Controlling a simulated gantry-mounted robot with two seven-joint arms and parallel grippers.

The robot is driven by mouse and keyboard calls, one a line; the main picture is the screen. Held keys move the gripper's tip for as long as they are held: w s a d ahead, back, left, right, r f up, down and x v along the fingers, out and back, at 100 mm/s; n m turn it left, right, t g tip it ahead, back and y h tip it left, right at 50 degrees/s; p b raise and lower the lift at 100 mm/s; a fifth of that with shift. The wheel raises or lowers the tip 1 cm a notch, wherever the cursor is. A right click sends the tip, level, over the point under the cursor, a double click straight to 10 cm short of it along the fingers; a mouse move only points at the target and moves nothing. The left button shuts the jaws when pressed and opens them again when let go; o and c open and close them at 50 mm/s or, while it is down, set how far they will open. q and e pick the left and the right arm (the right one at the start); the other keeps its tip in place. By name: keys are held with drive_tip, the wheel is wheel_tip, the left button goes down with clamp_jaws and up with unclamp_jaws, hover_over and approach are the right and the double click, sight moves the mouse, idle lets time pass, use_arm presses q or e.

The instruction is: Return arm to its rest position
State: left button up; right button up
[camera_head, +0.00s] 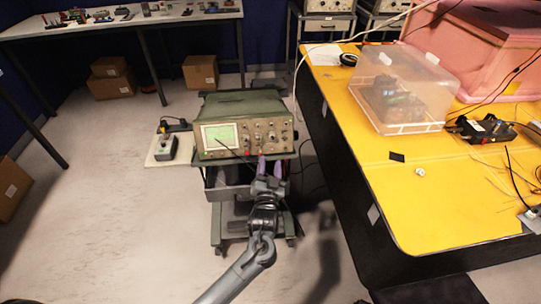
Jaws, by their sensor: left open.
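My left arm comes in from the bottom and reaches up to the cart in the middle of the head view. My left gripper (271,168) is open, with its two purple-tipped fingers pointing away from me. It is at the lower front edge of the green oscilloscope (246,124); I cannot tell whether it touches. No object shows between the fingers. My right gripper is not in view.
The oscilloscope stands on a wheeled cart (229,191) with a side shelf (158,156) holding a small device. A yellow table (430,205) at right bears a clear plastic box (404,88) and cables. Open floor (110,220) lies at left.

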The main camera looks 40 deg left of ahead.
use_arm(q)
drive_tip(key=shift+s+d+f, duration=0.1)
drive_tip(key=shift+s+d, duration=0.15)
drive_tip(key=shift+s, duration=0.1)
